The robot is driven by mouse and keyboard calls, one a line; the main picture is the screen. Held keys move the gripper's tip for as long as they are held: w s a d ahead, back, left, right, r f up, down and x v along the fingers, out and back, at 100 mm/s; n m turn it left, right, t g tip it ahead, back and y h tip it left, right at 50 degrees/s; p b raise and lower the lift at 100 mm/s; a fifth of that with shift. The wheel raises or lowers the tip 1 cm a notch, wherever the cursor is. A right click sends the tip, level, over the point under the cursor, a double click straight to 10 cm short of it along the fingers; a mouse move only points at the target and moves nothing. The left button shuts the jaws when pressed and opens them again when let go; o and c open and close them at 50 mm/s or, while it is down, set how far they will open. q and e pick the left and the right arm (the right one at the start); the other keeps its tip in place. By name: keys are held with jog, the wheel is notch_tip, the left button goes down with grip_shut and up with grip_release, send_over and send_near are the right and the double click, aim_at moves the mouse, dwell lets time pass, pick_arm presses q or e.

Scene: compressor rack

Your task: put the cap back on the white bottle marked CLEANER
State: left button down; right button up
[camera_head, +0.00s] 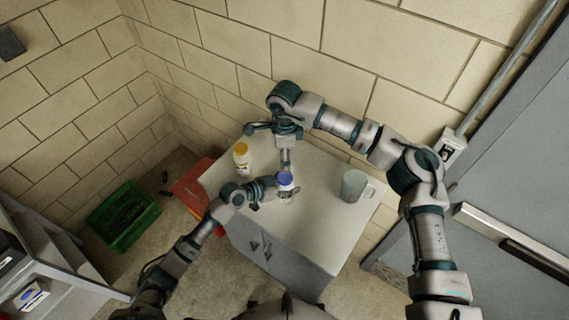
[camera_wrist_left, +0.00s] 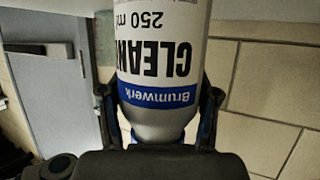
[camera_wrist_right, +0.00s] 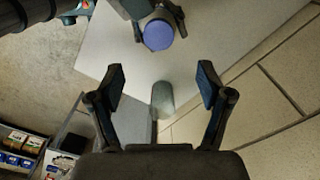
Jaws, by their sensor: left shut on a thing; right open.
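The white bottle marked CLEANER (camera_wrist_left: 160,60) fills the middle of the left wrist view, its label upside down there. My left gripper (camera_head: 274,190) is shut around it above the cabinet top. A round blue cap (camera_wrist_right: 158,34) is at the bottle's top end; in the head view the blue cap (camera_head: 286,179) appears seated on the bottle. Whether it is tight I cannot tell. My right gripper (camera_wrist_right: 160,88) is open and empty, with the cap beyond its fingertips. In the head view the right gripper is close behind the bottle, its fingers hard to make out.
A grey mug (camera_head: 353,186) stands on the right of the cabinet top (camera_head: 318,225). A white bottle with a yellow cap (camera_head: 241,153) stands at its left back. A red box (camera_head: 190,190) and a green crate (camera_head: 122,218) are on the floor at left. The wall is close behind.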

jog(key=shift+r, duration=0.7)
pick_arm(q)
jog(key=shift+c, duration=0.9)
grip_release()
jog(key=v, duration=1.2)
jog(key=shift+w, duration=0.1)
